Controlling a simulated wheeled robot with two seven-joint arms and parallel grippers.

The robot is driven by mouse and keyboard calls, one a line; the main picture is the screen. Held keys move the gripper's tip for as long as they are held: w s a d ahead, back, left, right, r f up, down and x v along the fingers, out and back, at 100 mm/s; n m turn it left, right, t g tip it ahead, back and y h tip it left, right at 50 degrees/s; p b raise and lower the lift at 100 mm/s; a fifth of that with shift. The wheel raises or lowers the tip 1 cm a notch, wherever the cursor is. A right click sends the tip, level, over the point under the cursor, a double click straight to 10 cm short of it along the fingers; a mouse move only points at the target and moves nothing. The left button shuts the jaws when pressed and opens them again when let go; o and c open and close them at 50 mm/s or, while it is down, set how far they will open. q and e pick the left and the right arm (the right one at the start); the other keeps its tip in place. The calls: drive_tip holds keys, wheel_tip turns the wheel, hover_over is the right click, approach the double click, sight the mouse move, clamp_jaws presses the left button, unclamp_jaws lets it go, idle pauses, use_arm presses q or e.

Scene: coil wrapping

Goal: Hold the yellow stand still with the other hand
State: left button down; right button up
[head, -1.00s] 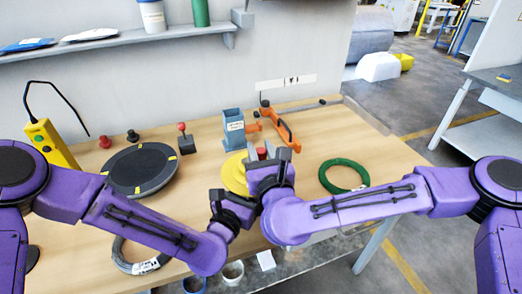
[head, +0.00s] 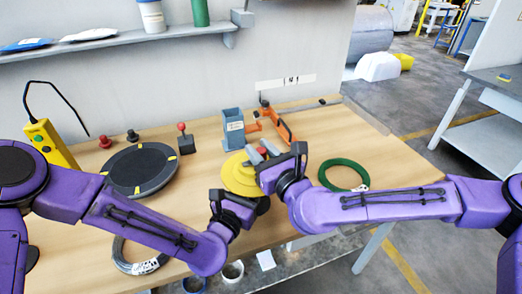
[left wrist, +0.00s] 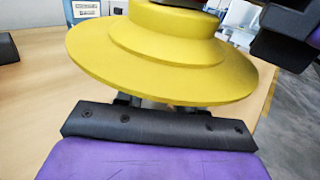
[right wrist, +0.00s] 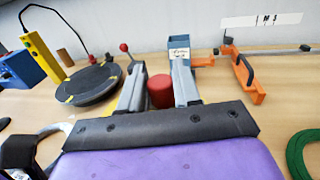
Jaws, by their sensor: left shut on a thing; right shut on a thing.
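The yellow stand (head: 237,178) is a wide stepped disc on the wooden table, partly behind my grippers. It fills the upper left wrist view (left wrist: 150,62). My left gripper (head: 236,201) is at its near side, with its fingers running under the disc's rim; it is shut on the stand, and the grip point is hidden. My right gripper (head: 263,156) is over the right side of the stand. In the right wrist view a red knob (right wrist: 160,92) shows between its two grey fingers, and it is shut on this knob.
A green coil (head: 343,174) lies to the right and a grey wire coil (head: 127,262) at the near left. A dark round plate (head: 143,170) is at the left. A grey-blue holder (head: 232,130) and an orange clamp (head: 283,128) stand behind the stand.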

drive_tip(key=o, duration=0.9)
drive_tip(key=shift+o, duration=0.2)
drive_tip(key=shift+s, duration=0.1)
drive_tip(key=v, duration=0.7)
drive_tip(key=shift+s, duration=0.15)
drive_tip(key=shift+d, duration=0.1)
use_arm(q)
drive_tip(key=c, duration=0.6)
unclamp_jaws()
